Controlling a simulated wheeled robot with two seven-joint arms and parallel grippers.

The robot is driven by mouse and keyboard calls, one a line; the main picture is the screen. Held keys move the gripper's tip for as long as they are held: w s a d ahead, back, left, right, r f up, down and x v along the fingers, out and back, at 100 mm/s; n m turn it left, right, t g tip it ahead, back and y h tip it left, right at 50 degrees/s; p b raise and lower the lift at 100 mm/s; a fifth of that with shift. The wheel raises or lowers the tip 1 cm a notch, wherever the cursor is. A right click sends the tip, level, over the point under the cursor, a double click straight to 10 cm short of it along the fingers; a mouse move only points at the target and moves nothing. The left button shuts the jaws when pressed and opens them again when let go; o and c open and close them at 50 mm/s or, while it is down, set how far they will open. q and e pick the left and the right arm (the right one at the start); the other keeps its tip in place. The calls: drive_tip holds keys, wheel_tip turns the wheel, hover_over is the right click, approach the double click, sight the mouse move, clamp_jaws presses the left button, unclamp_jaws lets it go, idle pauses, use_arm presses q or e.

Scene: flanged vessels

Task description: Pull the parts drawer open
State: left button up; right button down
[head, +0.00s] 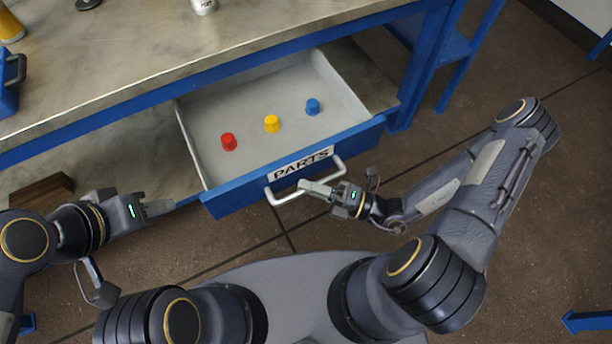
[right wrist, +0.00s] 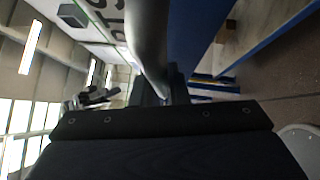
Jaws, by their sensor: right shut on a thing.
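The parts drawer (head: 225,199) has a blue front with a white PARTS label (head: 300,164) and stands out from under the bench. Its pale inside shows a red piece (head: 229,142), a yellow piece (head: 271,123) and a blue piece (head: 313,107). My right gripper (head: 308,187) is shut on the silver bar handle (head: 283,199) at the drawer's front. In the right wrist view the handle (right wrist: 148,40) runs down between the jaws, with part of the label beside it. My left gripper (head: 166,207) is empty, left of the drawer; its finger gap is unclear.
The metal-topped bench (head: 120,60) with a blue frame spans the back. A brown block (head: 38,194) lies on the lower shelf at left. A blue container (head: 9,85) stands on the bench's left end.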

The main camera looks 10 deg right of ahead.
idle(0.3)
drive_tip(key=c, duration=1.4)
unclamp_jaws()
drive_tip(key=v, duration=0.8)
